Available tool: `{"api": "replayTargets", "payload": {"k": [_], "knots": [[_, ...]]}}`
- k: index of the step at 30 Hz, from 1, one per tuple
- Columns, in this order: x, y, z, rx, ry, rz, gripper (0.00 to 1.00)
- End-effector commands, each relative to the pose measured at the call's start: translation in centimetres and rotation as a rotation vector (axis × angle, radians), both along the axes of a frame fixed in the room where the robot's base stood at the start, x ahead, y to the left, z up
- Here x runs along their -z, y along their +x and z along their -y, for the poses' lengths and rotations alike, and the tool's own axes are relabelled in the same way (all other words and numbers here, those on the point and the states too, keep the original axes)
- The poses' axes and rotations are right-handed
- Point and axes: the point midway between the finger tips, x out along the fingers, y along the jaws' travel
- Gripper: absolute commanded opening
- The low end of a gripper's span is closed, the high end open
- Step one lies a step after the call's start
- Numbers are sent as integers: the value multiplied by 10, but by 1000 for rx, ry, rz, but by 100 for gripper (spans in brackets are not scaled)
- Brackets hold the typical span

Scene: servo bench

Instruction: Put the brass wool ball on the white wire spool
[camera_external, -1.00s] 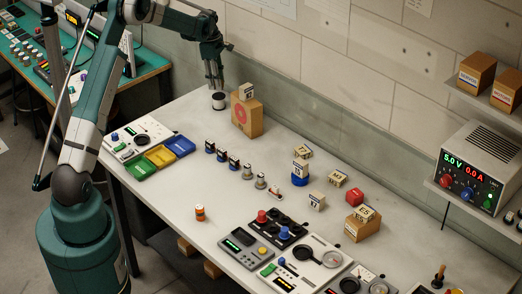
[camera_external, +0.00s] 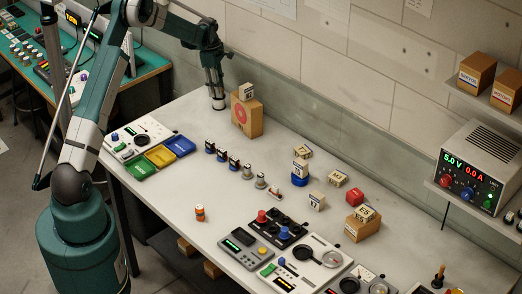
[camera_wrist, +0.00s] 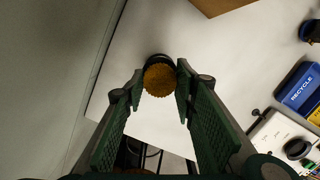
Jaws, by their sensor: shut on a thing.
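The brass wool ball (camera_wrist: 159,80) is a round, ridged, golden-brown thing between my fingertips in the wrist view. My gripper (camera_wrist: 160,84) is shut on it, with a finger on either side; it also shows in the external view (camera_external: 218,101), pointing down low over the back left of the bench. The wire spool's dark round rim (camera_wrist: 157,58) shows just behind the ball in the wrist view, mostly covered by it. In the external view my fingers hide most of the spool. I cannot tell whether ball and spool touch.
A cardboard box (camera_external: 246,118) with a small labelled block (camera_external: 246,92) on top stands close to the right of my gripper. Blue, yellow and green trays (camera_external: 161,155) lie nearer the front. The bench's left edge is close by.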

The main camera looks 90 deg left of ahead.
Motion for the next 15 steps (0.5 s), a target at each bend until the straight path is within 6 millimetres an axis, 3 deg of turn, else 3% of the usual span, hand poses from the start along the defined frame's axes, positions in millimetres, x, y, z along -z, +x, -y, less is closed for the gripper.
{"api": "replayTargets", "payload": {"k": [6, 7, 10, 15], "knots": [[4, 0, 0, 0, 0, 0, 20], [4, 0, 0, 0, 0, 0, 29], [3, 0, 0, 0, 0, 0, 42], [3, 0, 0, 0, 0, 0, 43]]}}
